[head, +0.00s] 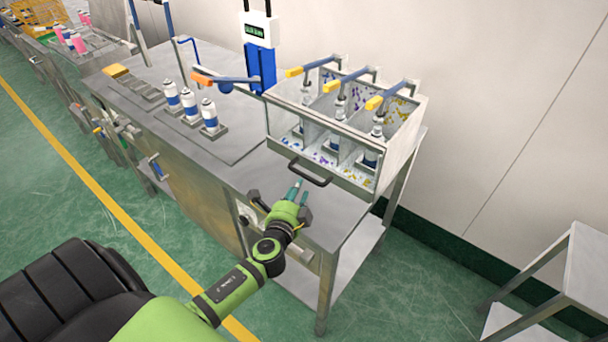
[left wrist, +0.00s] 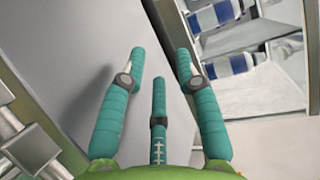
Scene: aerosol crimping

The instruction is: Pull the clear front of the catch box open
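The catch box (head: 400,150) stands at the right end of the steel bench. Its clear front (head: 322,152) appears shut, with a dark handle (head: 310,173) low on it. Bottles with blue-and-white bands and coloured specks show inside through the front. My left gripper (head: 297,192) is just below and in front of the handle, apart from it as far as I can see. In the left wrist view its teal fingers (left wrist: 160,68) are spread with nothing held between them. Part of the box interior with banded bottles (left wrist: 226,66) shows at the right there. My right gripper is not in view.
Several white-and-blue cans (head: 190,103) stand on the bench to the left, near a blue post (head: 262,68) with a display. A low metal table (head: 588,265) is at lower right. Green floor lies between.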

